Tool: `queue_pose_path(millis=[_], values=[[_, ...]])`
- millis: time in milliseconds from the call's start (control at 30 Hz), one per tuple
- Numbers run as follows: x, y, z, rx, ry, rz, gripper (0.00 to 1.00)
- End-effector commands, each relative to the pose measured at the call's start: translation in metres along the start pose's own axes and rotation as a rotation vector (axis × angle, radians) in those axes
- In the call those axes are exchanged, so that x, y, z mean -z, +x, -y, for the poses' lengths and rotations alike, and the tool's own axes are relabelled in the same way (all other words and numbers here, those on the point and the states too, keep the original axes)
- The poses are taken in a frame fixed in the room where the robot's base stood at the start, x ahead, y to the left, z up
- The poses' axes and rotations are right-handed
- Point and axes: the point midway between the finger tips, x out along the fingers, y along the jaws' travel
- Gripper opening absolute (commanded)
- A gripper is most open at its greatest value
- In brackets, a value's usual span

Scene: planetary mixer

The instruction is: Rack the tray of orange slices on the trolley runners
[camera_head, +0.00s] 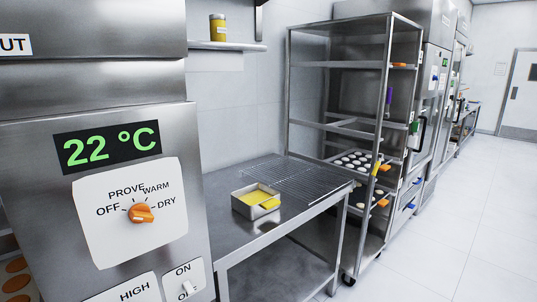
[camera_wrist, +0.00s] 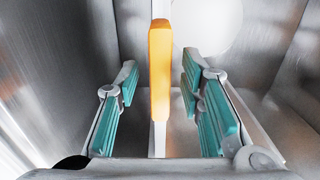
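Round orange slices (camera_head: 16,284) show at the bottom left edge of the head view, beside the steel cabinet; most of their tray is hidden or out of frame. The trolley (camera_head: 345,128) is an open steel frame with runners, right of the bench. My gripper (camera_wrist: 159,82) shows only in the wrist view. Its teal-padded fingers are open, one on each side of an orange bar (camera_wrist: 160,60), with visible gaps. The bar sits on a pale strip; I cannot tell what it belongs to.
A steel bench (camera_head: 290,213) carries a wire rack (camera_head: 285,178) and a small pan (camera_head: 241,209) with yellow contents. The trolley holds a tray of white rounds (camera_head: 355,161) and a dark tray (camera_head: 362,197), both with orange handles. The floor (camera_head: 450,235) at right is clear.

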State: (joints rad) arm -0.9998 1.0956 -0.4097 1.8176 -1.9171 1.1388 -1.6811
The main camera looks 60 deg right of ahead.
Motion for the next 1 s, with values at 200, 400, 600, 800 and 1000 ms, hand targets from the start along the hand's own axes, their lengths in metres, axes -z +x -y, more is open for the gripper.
queue_pose_path(millis=[200,400,600,800,1000], values=[[0.000,0.000,0.000,0.000,0.000,0.000,0.03],[0.000,0.000,0.000,0.000,0.000,0.000,0.00],[0.000,0.000,0.002,0.002,0.001,0.000,0.00],[0.000,-0.001,0.003,0.002,0.001,0.000,0.00],[-0.001,-0.012,0.003,0.002,0.001,0.001,0.00]])
